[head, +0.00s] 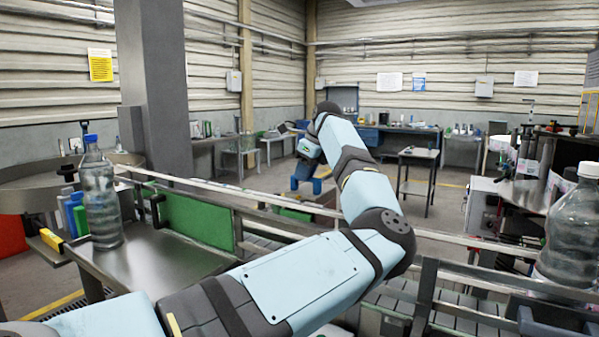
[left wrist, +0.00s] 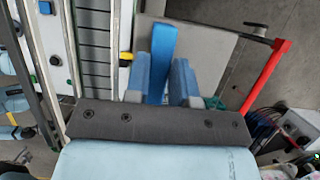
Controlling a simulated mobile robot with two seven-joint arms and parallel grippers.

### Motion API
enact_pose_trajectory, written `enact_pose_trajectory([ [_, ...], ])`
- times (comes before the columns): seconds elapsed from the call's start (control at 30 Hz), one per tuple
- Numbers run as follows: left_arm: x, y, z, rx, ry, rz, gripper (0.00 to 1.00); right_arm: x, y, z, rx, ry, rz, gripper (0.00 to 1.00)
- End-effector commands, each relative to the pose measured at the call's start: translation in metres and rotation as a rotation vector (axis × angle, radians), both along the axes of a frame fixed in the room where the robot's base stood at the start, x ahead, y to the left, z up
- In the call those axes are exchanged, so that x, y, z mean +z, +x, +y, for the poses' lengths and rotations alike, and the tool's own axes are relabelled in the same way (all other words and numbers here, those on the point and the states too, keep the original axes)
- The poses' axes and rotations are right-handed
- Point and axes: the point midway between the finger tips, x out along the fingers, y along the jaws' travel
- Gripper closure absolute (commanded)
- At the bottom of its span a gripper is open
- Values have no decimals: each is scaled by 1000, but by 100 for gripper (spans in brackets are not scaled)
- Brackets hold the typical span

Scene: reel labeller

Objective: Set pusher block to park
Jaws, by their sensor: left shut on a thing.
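My left arm reaches from the lower left across the conveyor in the head view. Its gripper (head: 306,182) is at the far end, low over the far side of the rail, small and partly hidden by its own wrist. In the left wrist view the left gripper (left wrist: 160,82) is shut on an upright blue block (left wrist: 163,55), which looks like the pusher block. I cannot make out any park mark, and the block's lower part is hidden. My right gripper is not in view.
A clear bottle with a blue cap (head: 100,195) stands on a metal table at left. A larger bottle (head: 573,235) stands at right by the conveyor rail. In the wrist view a red bar (left wrist: 268,75) stands right of the gripper.

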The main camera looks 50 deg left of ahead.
Motion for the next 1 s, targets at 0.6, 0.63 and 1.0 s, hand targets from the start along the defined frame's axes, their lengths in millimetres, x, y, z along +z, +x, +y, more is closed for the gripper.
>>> enact_pose_trajectory([
  [0.6,-1,5,-15,-1,-3,1,100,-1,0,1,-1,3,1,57],
  [0.63,-1,5,-15,-1,-3,1,100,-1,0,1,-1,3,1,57],
  [1.0,0,4,-14,-1,-1,0,51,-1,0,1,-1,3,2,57],
])
